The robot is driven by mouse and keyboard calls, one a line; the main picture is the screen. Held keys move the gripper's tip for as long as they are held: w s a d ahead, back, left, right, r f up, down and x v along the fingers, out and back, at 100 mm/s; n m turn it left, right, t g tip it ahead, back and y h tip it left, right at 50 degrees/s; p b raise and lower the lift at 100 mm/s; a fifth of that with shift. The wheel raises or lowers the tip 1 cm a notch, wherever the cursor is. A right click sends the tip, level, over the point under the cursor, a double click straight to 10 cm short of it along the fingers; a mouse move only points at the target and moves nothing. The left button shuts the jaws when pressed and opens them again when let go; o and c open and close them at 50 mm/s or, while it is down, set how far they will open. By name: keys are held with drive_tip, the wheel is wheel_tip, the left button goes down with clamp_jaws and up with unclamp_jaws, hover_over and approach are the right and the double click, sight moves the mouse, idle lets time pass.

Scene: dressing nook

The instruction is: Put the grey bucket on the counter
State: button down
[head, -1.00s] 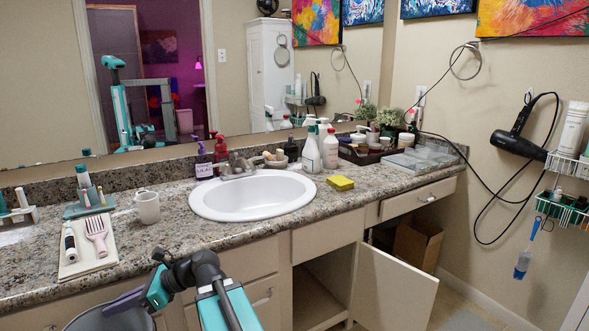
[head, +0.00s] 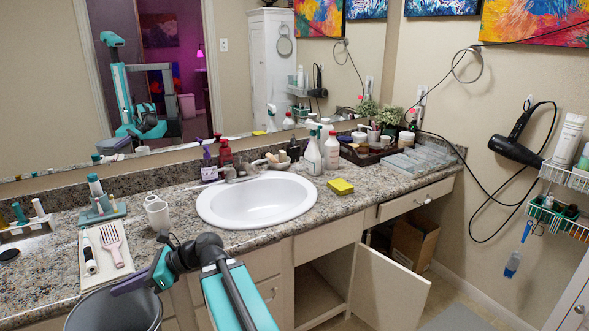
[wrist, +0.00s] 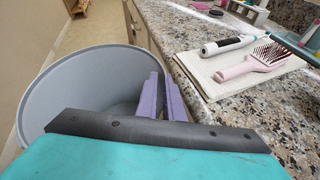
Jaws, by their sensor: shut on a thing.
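The grey bucket (head: 118,309) is at the bottom left of the head view, in front of the counter's front edge. It is open at the top and looks upright. In the wrist view the bucket (wrist: 85,75) fills the left, beside the counter edge. My gripper (head: 140,280) is shut on the bucket's rim; its purple fingers (wrist: 160,98) straddle the wall. The speckled granite counter (head: 180,245) runs along the wall, and it also shows in the wrist view (wrist: 222,92).
A white tray (head: 92,282) with a pink brush (head: 112,242) and a white-and-black tool (head: 89,256) lies near the bucket. A cabinet door (head: 388,289) hangs open. Some counter between tray and sink is bare.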

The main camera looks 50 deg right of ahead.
wheel_tip(320, 180, up, 23)
drive_tip(key=p, duration=2.7)
drive_tip(key=shift+a+r, duration=0.15)
drive_tip(key=shift+r, duration=0.05)
drive_tip(key=shift+f, duration=0.1)
